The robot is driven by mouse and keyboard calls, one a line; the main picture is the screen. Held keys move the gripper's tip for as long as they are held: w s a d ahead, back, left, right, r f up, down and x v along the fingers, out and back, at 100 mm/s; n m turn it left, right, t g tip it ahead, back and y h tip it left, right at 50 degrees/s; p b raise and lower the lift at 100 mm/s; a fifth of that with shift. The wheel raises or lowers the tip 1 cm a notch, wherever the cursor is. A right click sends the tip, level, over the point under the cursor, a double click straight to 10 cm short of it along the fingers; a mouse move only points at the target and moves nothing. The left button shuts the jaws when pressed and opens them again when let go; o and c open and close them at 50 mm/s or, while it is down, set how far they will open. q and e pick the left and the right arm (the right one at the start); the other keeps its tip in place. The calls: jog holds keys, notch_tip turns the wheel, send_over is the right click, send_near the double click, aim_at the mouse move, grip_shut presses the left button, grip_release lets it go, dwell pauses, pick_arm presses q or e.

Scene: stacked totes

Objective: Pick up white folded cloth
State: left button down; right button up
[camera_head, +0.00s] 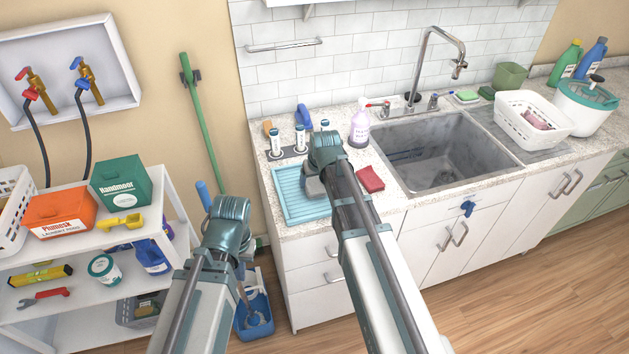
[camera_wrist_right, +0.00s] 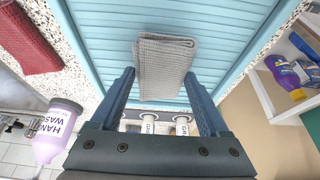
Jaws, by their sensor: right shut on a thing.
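The folded cloth (camera_wrist_right: 165,62) looks pale grey and waffle-textured in the right wrist view. It lies over the blue ribbed tray (camera_wrist_right: 95,40), between the two fingers of my right gripper (camera_wrist_right: 158,76). The fingers are shut on its near part; I cannot tell whether it still touches the tray. In the head view my right arm reaches over the tray (camera_head: 293,205) and hides most of the gripper and cloth. My left gripper (camera_head: 246,292) points down at the lower left, in front of the cabinet; its fingers are too small and covered to read.
The sink (camera_head: 440,155) and a white basket (camera_head: 534,110) are further right.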

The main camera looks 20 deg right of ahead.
aim_at(316, 180)
jog(key=p+v, duration=0.2)
jog(key=v, duration=0.1)
jog(key=shift+w+d, duration=0.15)
jog(key=shift+d, duration=0.15)
jog(key=s+d, duration=0.6)
jog(key=d, duration=0.1)
jog(key=s+d+r+p, duration=0.1)
jog(key=s+d, duration=0.3)
jog(key=shift+r, duration=0.1)
jog(key=o, duration=0.6)
jog(key=c, duration=0.5)
jog(key=shift+o, duration=0.2)
jog(key=shift+s, duration=0.1)
